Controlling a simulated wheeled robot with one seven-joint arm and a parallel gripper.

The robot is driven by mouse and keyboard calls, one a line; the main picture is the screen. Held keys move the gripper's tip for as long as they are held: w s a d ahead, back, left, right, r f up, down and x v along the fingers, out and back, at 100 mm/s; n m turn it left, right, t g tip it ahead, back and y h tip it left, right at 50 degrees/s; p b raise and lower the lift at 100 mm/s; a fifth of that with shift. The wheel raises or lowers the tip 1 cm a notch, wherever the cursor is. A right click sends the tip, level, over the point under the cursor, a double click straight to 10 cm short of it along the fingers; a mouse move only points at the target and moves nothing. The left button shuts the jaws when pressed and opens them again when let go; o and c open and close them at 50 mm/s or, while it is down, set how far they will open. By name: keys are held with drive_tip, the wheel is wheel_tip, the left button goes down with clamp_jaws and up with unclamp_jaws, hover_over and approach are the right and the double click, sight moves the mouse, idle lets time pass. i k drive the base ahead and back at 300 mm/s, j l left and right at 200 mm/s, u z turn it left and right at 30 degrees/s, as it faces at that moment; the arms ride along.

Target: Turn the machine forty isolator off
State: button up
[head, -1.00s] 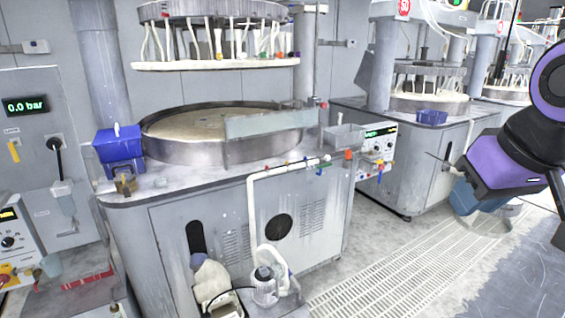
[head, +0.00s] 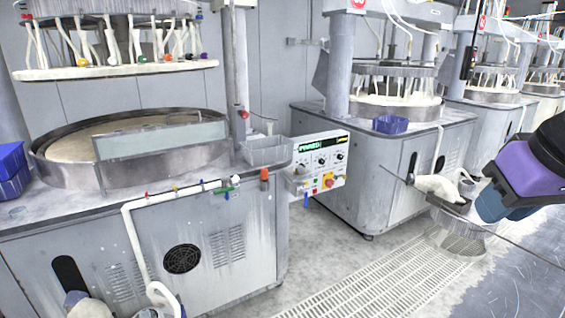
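A control panel (head: 320,163) with a green lit display, round knobs and small buttons is on the right end of the nearest polishing machine (head: 150,235). A red knob on a yellow plate (head: 328,181) sits low on this panel. It is too small to tell its setting. I cannot read a number forty anywhere, so I cannot tell which switch is the machine forty isolator. My purple and black arm (head: 525,185) comes in at the right edge, apart from the panel. My gripper is not in view.
More polishing machines (head: 385,150) stand in a row behind to the right. A mesh basket (head: 458,238) with white items stands in the aisle, with a thin rod across it. A floor grating (head: 370,285) runs between. A blue bin (head: 10,170) is at the left.

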sight(330, 182)
drive_tip(key=i+l, duration=0.25)
drive_tip(key=i, duration=0.2)
drive_tip(key=i+l+z, duration=0.1)
drive_tip(key=i+l, duration=0.15)
drive_tip(key=i, duration=0.2)
drive_tip(key=i+j, duration=0.55)
drive_tip(key=i, duration=0.2)
